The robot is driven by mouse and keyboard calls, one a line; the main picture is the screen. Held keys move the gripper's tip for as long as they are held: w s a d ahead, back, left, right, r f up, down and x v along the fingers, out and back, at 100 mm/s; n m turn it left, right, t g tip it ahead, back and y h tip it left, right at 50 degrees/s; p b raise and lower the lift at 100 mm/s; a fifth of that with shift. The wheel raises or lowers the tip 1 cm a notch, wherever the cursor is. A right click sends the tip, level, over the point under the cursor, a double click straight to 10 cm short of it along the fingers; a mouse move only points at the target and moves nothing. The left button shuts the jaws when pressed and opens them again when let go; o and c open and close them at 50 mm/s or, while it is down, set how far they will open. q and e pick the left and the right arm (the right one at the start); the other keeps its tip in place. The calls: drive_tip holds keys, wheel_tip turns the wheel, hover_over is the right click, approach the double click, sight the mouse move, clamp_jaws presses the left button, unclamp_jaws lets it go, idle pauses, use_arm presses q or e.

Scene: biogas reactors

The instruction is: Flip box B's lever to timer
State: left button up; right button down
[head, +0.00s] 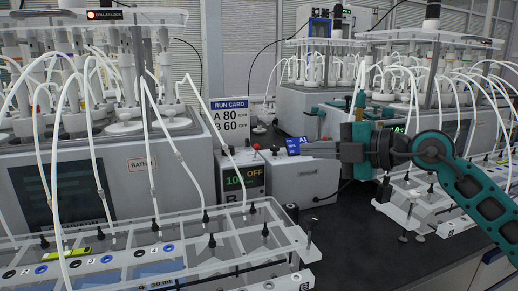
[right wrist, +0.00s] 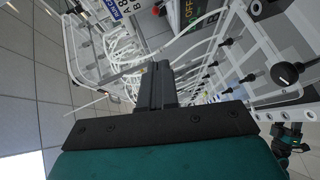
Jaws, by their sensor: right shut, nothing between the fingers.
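Box B (head: 229,180) is a small grey box at the centre of the head view, with the letter B low on its front. Its display (head: 243,178) has green digits and the word OFF. My right gripper (head: 306,150) is shut and empty, just above and right of the box, pointing left. In the right wrist view, its closed fingers (right wrist: 155,85) are in front, and the box's display (right wrist: 190,14) shows at the top edge.
A run card (head: 230,115) reads A 80, B 60 behind the box. Bath B (head: 100,185) with tubes stands left, another bath (head: 305,108) behind right. A clear tube rack (head: 225,240) lies in front. Dark bench top (head: 345,240) is free to the right.

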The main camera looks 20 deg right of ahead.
drive_tip(key=shift+d, duration=0.1)
approach(256, 152)
drive_tip(key=shift+w+a, duration=1.8)
drive_tip(key=shift+a, duration=0.6)
drive_tip(key=shift+r, duration=0.2)
use_arm(q)
drive_tip(key=shift+r, duration=0.1)
